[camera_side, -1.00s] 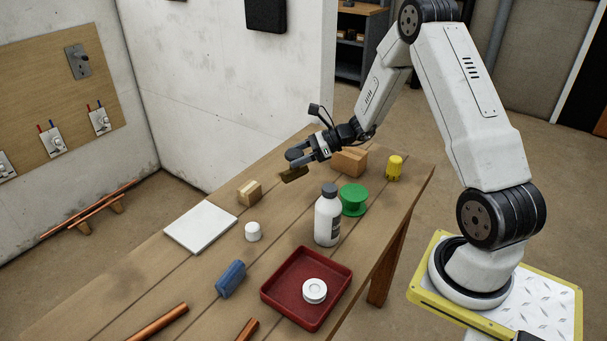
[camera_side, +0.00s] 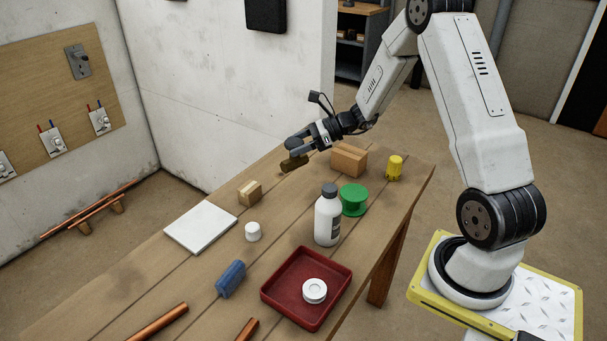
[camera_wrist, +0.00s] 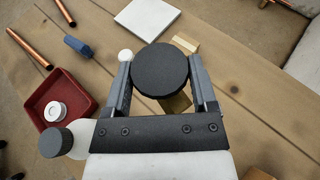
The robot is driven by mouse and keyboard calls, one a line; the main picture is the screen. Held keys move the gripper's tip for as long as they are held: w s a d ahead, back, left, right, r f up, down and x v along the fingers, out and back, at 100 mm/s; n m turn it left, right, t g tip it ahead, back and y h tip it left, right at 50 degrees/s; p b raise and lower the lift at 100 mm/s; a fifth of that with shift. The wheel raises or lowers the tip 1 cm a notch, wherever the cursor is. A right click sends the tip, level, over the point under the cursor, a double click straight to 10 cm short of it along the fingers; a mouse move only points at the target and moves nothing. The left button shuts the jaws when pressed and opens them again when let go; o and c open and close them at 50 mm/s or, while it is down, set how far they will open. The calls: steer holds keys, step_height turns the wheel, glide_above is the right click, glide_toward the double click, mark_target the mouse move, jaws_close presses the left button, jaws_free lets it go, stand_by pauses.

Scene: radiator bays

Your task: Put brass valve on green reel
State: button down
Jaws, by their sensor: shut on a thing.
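My gripper (camera_side: 297,149) is shut on the brass valve (camera_side: 294,163) over the far part of the wooden bench. The valve has a dull brass body under a dark round top. In the wrist view the dark disc lies between my two fingers (camera_wrist: 160,66), and part of the brass body (camera_wrist: 176,103) shows below it. The valve appears to hang above the bench; the gap is hard to judge. The green reel (camera_side: 353,200) stands upright on the bench, right of and nearer than my gripper, with nothing on it. It is not seen in the wrist view.
A white bottle (camera_side: 327,220) with a grey cap stands just left of the reel. A cardboard box (camera_side: 348,160) and a yellow piece (camera_side: 394,168) are behind it.

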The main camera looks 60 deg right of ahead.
step_height(320, 180, up, 17)
steer(key=s+a+f+n+g, duration=0.4)
steer(key=s+n+g, duration=0.4)
steer(key=n+g, duration=0.15)
steer(key=s+a+f+n+g, duration=0.4)
steer(key=s+a+n+g, duration=0.1)
steer(key=s+n+g, duration=0.4)
steer(key=s+d+r+n+g+h, duration=0.1)
steer(key=s+d+n+g+h, duration=0.5)
steer(key=n+h, duration=0.75)
steer(key=shift+d+r+n+t+h, duration=1.9)
steer(key=shift+r+n+t+h, duration=1.6)
steer(key=shift+n+t+h, duration=1.9)
step_height(320, 180, down, 11)
steer(key=t+y, duration=0.1)
steer(key=t, duration=0.1)
steer(key=shift+n, duration=0.4)
